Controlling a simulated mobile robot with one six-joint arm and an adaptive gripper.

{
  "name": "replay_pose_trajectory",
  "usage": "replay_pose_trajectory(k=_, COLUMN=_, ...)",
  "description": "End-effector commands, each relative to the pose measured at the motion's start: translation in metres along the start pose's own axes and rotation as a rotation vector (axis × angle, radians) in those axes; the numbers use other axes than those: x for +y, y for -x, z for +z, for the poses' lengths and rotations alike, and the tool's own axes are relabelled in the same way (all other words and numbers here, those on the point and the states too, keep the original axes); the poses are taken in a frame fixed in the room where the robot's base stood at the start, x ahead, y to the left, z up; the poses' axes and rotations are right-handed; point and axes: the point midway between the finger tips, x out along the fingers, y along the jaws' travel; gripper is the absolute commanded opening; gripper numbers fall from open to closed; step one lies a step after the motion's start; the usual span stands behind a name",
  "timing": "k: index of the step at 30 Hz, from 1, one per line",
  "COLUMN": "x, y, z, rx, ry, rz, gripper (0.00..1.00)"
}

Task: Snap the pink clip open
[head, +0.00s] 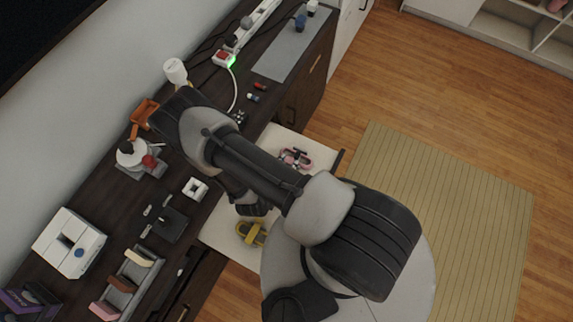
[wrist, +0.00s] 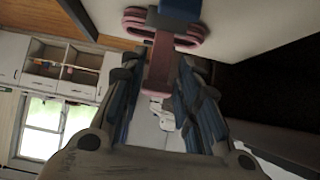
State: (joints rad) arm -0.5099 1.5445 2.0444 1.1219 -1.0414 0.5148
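The pink clip (head: 296,157) lies on the cream pull-out board (head: 222,222) in the head view, with dark parts on it. In the wrist view the pink clip (wrist: 160,62) shows at the top centre, with its narrow pink part between the directions of the two fingers and a blue piece at its upper edge. My gripper (wrist: 160,72) is open, its fingers apart on either side of that pink part; contact cannot be told. In the head view my gripper (head: 252,203) is partly hidden by my arm, lower left of the pink clip.
A yellow clip (head: 250,233) lies on the same board, close below my gripper. The dark desk (head: 200,215) to the left is crowded with a white box (head: 68,242), an orange item (head: 144,112) and a power strip (head: 250,25). Wooden floor lies to the right.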

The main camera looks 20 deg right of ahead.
Motion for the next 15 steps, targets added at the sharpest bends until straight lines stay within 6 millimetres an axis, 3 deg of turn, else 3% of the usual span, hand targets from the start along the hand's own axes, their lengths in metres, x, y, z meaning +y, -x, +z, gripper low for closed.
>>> replay_pose_trajectory(k=7, x=-0.0003, y=0.0, z=-0.0013, rx=0.004, ry=-0.002, rz=0.0, gripper=0.48)
replay_pose_trajectory(k=15, x=-0.0004, y=0.0002, z=-0.0019, rx=0.005, ry=-0.003, rz=0.0, gripper=0.48)
